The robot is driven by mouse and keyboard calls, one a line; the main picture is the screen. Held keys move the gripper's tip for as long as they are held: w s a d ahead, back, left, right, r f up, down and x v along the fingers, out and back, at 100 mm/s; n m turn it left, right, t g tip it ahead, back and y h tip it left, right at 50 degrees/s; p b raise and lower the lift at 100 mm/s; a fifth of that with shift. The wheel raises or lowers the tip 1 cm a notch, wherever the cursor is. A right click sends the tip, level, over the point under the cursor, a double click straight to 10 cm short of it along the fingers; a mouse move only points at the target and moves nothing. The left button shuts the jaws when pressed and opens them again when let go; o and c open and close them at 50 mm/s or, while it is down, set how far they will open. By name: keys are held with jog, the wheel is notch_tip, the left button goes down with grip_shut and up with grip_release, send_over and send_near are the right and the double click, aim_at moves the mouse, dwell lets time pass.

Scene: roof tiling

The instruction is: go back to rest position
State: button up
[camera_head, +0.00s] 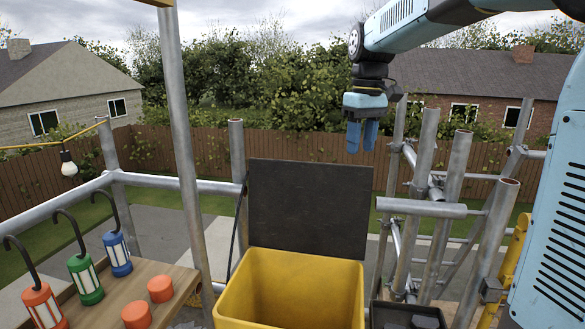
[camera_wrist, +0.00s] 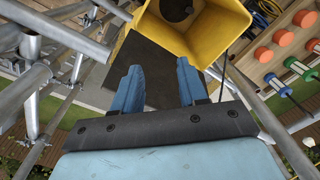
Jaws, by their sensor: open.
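My gripper (camera_head: 361,136) hangs from my blue arm in the upper right of the head view, fingers pointing down. It is in the air above and to the right of the black lid (camera_head: 309,205) of the yellow bin (camera_head: 290,285). In the wrist view my gripper (camera_wrist: 158,85) shows two blue fingers apart with nothing between them. The yellow bin (camera_wrist: 222,30) is beyond the fingertips there, open, with a dark round thing (camera_wrist: 176,8) inside. The bin's inside bottom is hidden in the head view.
Red, green and blue lanterns (camera_head: 90,281) stand on a wooden shelf (camera_head: 180,280) at left, with orange round pieces (camera_head: 137,314) beside them. Scaffold poles (camera_head: 425,150) stand close to the right of my gripper. A tall pole (camera_head: 180,130) rises left of the bin. A dark tray (camera_head: 405,315) is at lower right.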

jog(key=s+d+f+m+t, duration=0.2)
jog(key=s, duration=0.5)
jog(key=s+d+f+m+t, duration=0.1)
jog(key=s+d+f+m, duration=0.1)
jog(key=s, duration=0.6)
jog(key=s+d+f+m+t, duration=0.2)
jog(key=s+d+f, duration=0.1)
jog(key=s, duration=0.5)
jog(key=shift+d+f+t, duration=0.2)
jog(key=shift+f+t, duration=0.1)
jog(key=shift+f, duration=0.2)
